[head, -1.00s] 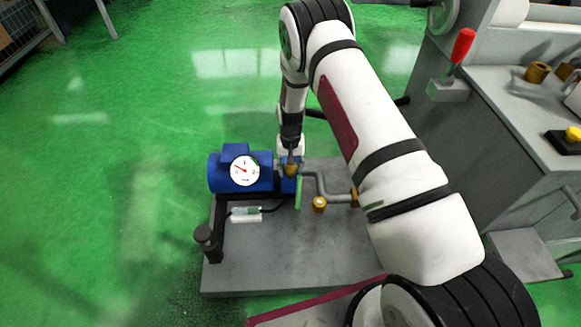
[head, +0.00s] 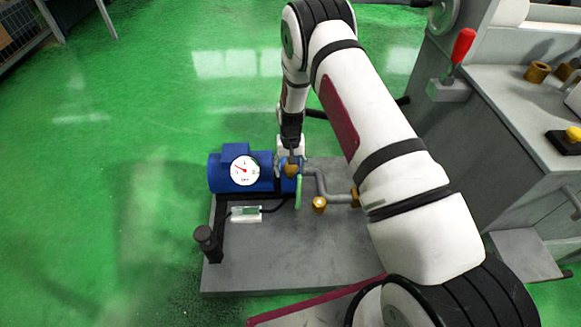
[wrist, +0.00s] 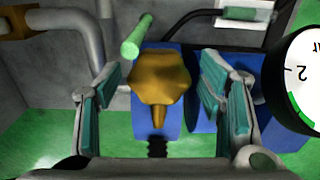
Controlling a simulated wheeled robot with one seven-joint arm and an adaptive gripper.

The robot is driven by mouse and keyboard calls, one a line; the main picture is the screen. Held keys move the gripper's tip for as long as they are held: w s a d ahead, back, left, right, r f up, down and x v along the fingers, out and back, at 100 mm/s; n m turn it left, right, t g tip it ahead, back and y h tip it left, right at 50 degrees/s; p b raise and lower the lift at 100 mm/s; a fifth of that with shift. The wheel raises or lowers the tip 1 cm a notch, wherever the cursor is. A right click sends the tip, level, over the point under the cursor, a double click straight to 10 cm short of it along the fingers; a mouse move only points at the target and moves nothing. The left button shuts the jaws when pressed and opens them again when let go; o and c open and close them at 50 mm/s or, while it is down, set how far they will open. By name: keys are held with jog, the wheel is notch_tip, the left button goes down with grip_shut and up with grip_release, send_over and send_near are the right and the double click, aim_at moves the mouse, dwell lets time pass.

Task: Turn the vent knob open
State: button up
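The brass knob (wrist: 160,78), which I take to be the vent knob, has a lobed head and a narrow stem-like part toward my gripper. In the wrist view it sits between the two teal-padded fingers of my gripper (wrist: 160,88). Gaps show on both sides, so the fingers are open and apart from it. In the head view the knob (head: 291,170) is at the right end of the blue tank (head: 228,175), just below my gripper, whose fingers are too small to make out there.
A green-handled lever (head: 298,192) stands close beside the knob. A grey pipe (head: 322,190) with a brass fitting (head: 319,204) runs to the right. The grey machine (head: 500,130) stands at right; green floor at left is clear.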

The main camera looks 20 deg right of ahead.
aim_at(291, 167)
jog(key=shift+r, duration=0.1)
notch_tip(291, 167, up, 12)
dwell(0.5)
dwell(0.4)
